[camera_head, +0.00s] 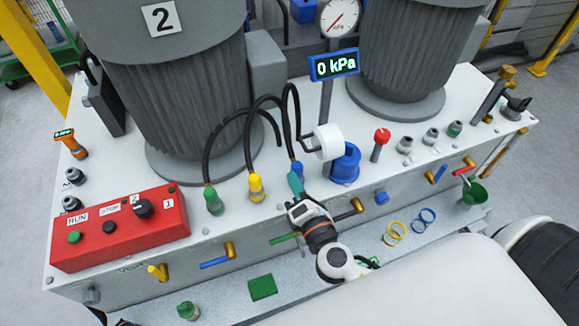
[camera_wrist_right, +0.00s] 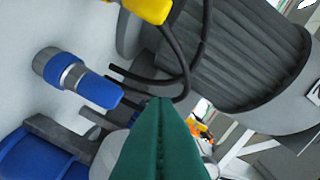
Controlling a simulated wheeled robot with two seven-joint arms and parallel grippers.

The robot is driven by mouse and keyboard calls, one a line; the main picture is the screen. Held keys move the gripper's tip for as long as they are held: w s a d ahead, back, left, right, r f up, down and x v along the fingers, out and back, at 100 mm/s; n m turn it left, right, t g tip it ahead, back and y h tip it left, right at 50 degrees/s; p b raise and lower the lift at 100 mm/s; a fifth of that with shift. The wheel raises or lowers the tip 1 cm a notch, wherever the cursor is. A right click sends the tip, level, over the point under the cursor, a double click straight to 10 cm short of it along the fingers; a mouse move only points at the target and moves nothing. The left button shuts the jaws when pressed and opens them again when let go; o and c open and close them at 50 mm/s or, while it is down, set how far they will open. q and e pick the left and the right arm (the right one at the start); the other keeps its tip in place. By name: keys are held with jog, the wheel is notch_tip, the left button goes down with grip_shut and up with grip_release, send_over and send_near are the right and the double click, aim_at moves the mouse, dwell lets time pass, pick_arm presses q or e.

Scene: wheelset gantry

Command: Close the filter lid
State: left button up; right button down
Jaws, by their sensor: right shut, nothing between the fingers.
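The blue filter housing (camera_head: 343,167) stands on the white deck right of centre in the head view. A white round part (camera_head: 328,142), which looks like its lid, stands tilted up at its upper left, apart from the housing's top. In the right wrist view, part of the blue housing (camera_wrist_right: 40,158) shows at the lower left, and a pale round part lies partly hidden behind my fingers. My right gripper (camera_head: 295,183) is shut and empty, left of the housing, close to the blue hose connector (camera_head: 296,167). The connector also shows in the wrist view (camera_wrist_right: 95,88). My left gripper is not in view.
Two big grey ribbed cylinders stand behind. A red control box (camera_head: 120,230) is at left. A red-topped knob (camera_head: 381,137) stands right of the housing. The display (camera_head: 334,65) reads 0 kPa.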

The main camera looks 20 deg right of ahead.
aim_at(319, 145)
jog(key=w+d+p, duration=0.1)
jog(key=w, duration=0.1)
jog(key=w+d+r+p, duration=0.1)
jog(key=w+p, duration=0.1)
jog(key=w, duration=0.1)
jog(key=w+d+p, duration=0.1)
jog(key=w, duration=0.1)
jog(key=shift+w+d+r, duration=0.15)
jog(key=shift+w+r, duration=0.1)
jog(key=shift+r, duration=0.1)
jog(key=shift+s+d+r+p, duration=0.1)
jog(key=shift+s+d+p, duration=0.1)
jog(key=shift+d+p, duration=0.1)
jog(key=shift+w+a, duration=0.1)
jog(key=shift+w, duration=0.1)
